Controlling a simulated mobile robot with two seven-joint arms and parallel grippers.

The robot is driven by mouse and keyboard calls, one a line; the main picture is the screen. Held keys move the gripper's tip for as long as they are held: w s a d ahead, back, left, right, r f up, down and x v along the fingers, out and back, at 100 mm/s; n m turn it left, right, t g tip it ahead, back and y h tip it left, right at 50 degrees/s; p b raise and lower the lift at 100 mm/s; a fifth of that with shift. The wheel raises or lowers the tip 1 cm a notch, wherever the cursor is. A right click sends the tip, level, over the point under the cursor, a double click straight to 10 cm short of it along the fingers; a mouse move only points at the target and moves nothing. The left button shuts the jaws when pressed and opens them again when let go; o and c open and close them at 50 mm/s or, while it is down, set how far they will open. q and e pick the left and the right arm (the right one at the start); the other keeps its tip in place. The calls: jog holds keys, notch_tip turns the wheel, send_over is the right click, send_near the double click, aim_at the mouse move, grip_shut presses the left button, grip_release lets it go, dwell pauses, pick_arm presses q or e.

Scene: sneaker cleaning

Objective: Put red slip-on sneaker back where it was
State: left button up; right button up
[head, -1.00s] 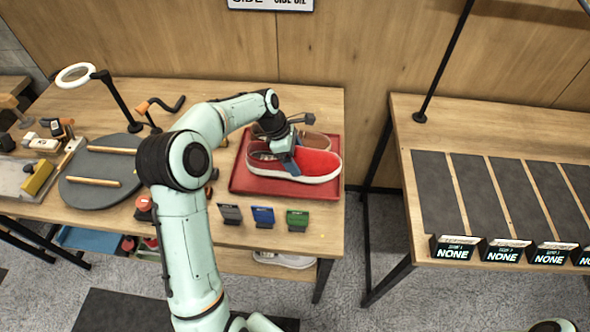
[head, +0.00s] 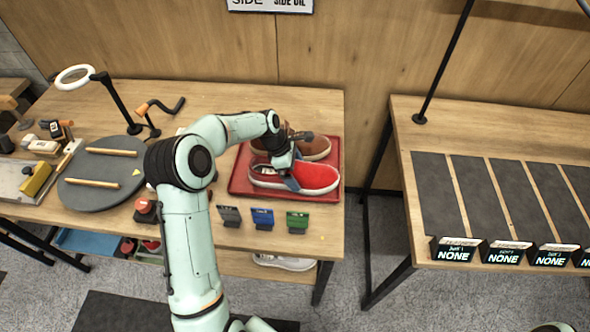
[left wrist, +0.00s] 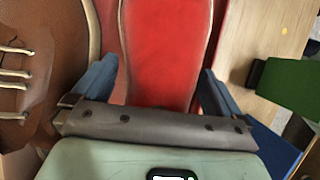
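The red slip-on sneaker (head: 314,177) has a white sole and sits low at the front of the red tray (head: 237,183), toe to the right. I cannot tell whether its whole sole rests on the tray. My left gripper (head: 287,174) reaches down over its middle. My right gripper is not in view.
A brown shoe (head: 314,148) sits behind the red one on the tray; its laces show close beside the left finger in the wrist view. Grey, blue (head: 262,218) and green (head: 297,221) stands line the table front. A round grey board (head: 100,172) lies left.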

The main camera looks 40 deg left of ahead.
pick_arm(q)
jog(key=shift+r, duration=0.1)
jog(key=v, duration=1.2)
jog(key=shift+p, duration=0.45)
